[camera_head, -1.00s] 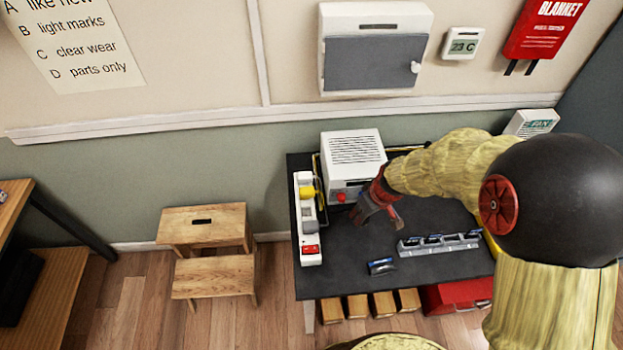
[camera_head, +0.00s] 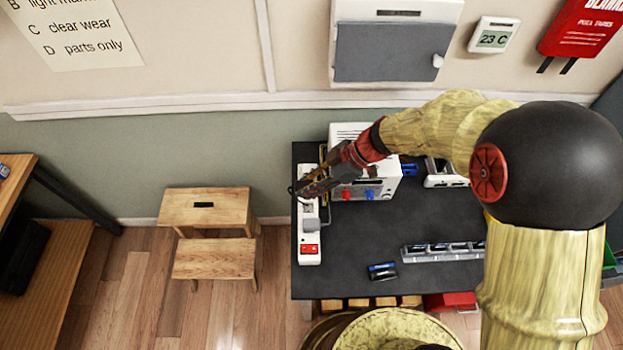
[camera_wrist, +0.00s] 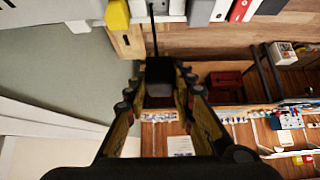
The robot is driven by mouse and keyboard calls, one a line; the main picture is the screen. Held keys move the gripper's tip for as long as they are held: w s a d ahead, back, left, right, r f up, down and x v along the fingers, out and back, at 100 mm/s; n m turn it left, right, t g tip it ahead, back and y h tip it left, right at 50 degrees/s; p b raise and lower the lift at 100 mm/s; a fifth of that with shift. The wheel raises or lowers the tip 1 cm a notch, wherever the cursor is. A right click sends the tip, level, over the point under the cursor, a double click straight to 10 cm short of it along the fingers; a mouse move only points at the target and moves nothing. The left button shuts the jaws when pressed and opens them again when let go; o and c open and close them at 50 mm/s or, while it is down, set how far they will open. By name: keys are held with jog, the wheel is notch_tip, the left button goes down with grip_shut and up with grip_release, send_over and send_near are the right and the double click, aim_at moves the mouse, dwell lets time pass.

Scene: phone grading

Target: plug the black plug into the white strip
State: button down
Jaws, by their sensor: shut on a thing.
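The white strip (camera_head: 308,252) lies lengthwise along the left edge of the dark table. It carries a grey plug (camera_head: 311,226) and a red switch (camera_head: 309,248). My gripper (camera_head: 304,187) is over its far part and hides that stretch. In the wrist view, my gripper (camera_wrist: 160,85) is shut on the black plug (camera_wrist: 159,76), a dark block between the fingers with a thin black piece pointing up the picture. A yellow plug (camera_wrist: 117,15) and the strip (camera_wrist: 221,10) show at the top edge there. The black plug looks apart from the strip.
A white box (camera_head: 385,186) with red and blue knobs stands just right of my gripper. A phone (camera_head: 382,271) and a grey rack (camera_head: 440,252) sit near the table's front. The table middle is clear. A wooden step stool (camera_head: 205,210) stands left.

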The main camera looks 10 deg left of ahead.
jog(key=shift+f+b, duration=0.75)
jog(key=shift+f, duration=3.15)
jog(key=shift+d+f+b, duration=0.1)
jog(key=shift+f+b, duration=0.9)
jog(key=shift+b, duration=0.5)
jog(key=c, duration=1.9)
grip_release()
jog(key=o, duration=0.5)
jog(key=shift+s+f, duration=0.15)
jog(key=shift+d, duration=0.1)
jog(key=v, duration=1.2)
jog(key=shift+r, duration=0.35)
